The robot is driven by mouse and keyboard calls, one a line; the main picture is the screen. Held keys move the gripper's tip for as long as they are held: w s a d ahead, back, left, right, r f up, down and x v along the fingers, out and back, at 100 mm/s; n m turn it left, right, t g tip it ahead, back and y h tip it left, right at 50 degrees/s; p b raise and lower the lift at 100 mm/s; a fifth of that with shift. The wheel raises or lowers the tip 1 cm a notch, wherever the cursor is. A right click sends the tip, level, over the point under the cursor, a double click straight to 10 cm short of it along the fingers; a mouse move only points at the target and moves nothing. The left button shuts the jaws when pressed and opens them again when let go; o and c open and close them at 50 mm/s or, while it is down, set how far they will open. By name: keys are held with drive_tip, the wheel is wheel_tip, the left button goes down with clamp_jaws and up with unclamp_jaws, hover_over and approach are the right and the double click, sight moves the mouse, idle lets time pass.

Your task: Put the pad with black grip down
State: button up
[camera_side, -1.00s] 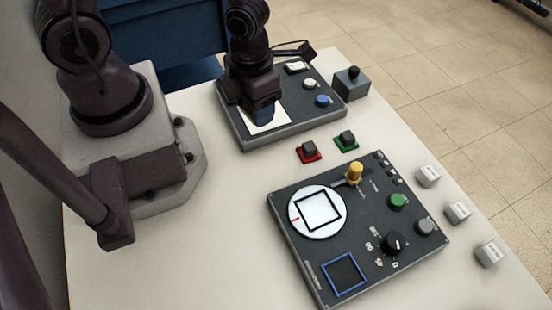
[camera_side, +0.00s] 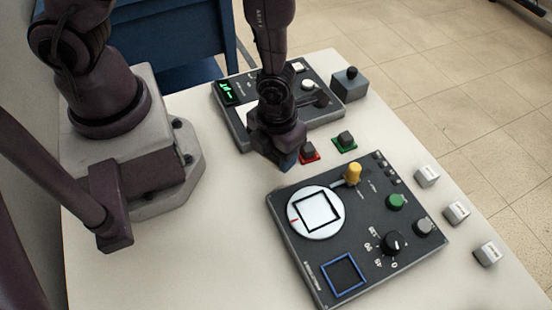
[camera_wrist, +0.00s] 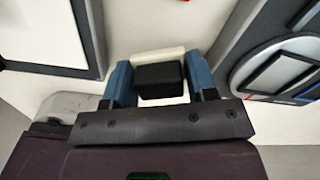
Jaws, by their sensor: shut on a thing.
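The pad with black grip shows in the wrist view, its black grip (camera_wrist: 160,79) between the two blue fingers and its pale pad (camera_wrist: 150,57) beyond the grip. My gripper (camera_wrist: 160,85) is shut on the black grip. In the side view my gripper (camera_side: 287,160) is over the pale table between the two panels, just left of the red pad. The held pad is hidden there behind the fingers and wrist. The front panel (camera_side: 300,262) carries a white disc (camera_side: 316,227) with a black square outline and a red mark.
The red pad (camera_side: 310,151) and green pad (camera_side: 346,140) with dark grips stand nearby. The back panel (camera_side: 238,136) has a white square and green display. A yellow knob (camera_side: 353,172) rises from the front panel. White blocks (camera_side: 457,212) line the right. A grey box (camera_side: 351,85) stands behind.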

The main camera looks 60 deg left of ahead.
sight(276, 162)
drive_tip(key=shift+f, duration=1.55)
drive_tip(key=o, duration=1)
drive_tip(key=shift+f, duration=0.1)
